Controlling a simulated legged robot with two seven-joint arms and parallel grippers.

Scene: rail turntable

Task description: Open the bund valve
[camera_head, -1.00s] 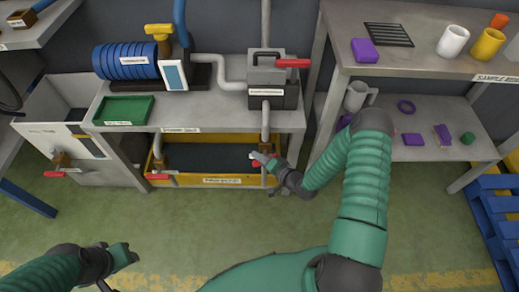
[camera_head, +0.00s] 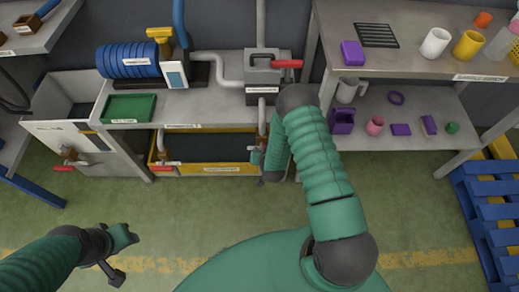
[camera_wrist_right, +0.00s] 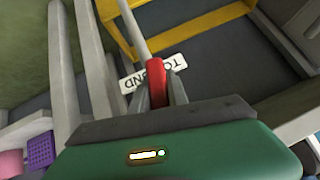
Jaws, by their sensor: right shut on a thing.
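A red valve handle (camera_wrist_right: 156,72) lies between the fingers of my right gripper (camera_wrist_right: 160,90) in the right wrist view. The fingers are shut on it, and a white "TO BUND" label (camera_wrist_right: 131,82) shows just beside it. In the head view my right gripper (camera_head: 258,162) is at the right end of the yellow bund tray (camera_head: 207,170), under the bench. My forearm hides part of that area, including most of the valve. My left gripper (camera_head: 113,270) hangs low at the left, away from everything; its fingers are too unclear to judge.
Another red-handled valve (camera_head: 160,168) sits at the tray's left end, and one more (camera_head: 66,168) on the grey tank at the left. A bench (camera_head: 215,104) carries a pump and a green tray. Shelving (camera_head: 430,100) stands at the right. The floor in front is clear.

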